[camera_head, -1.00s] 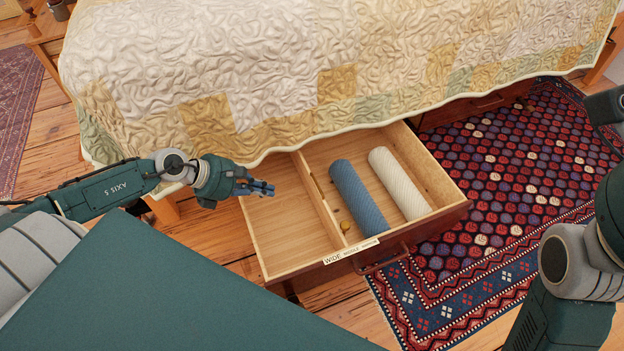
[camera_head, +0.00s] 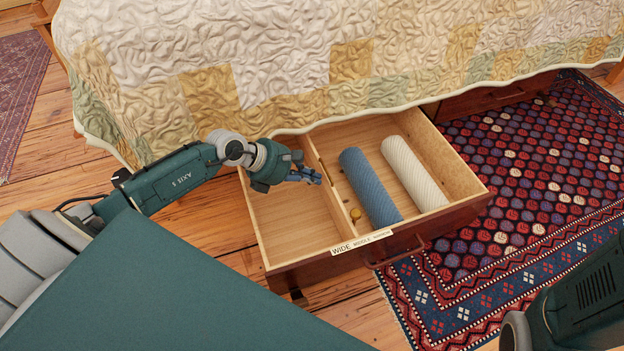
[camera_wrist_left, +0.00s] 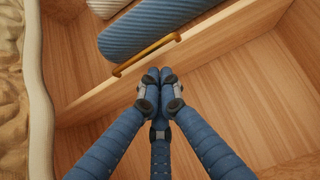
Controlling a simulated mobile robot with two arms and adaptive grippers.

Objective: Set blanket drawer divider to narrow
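The blanket drawer (camera_head: 300,268) is pulled out below the bed. A wooden divider (camera_head: 337,209) splits it into a left empty compartment and a right one holding a blue roll (camera_head: 370,187) and a cream roll (camera_head: 414,173). The label (camera_head: 362,242) on the front reads WIDE, MIDDLE and NARROW. My left gripper (camera_head: 312,177) is over the empty compartment, close beside the divider. In the left wrist view its fingertips (camera_wrist_left: 160,75) are together, near the divider (camera_wrist_left: 95,98) and its brass strip (camera_wrist_left: 146,55); contact is unclear.
A quilted bed (camera_head: 300,60) overhangs the back of the drawer. A drawer handle (camera_head: 397,252) sticks out in front. A patterned rug (camera_head: 520,180) lies to the right, on wooden floor. My right arm shows at the lower right; its gripper is out of view.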

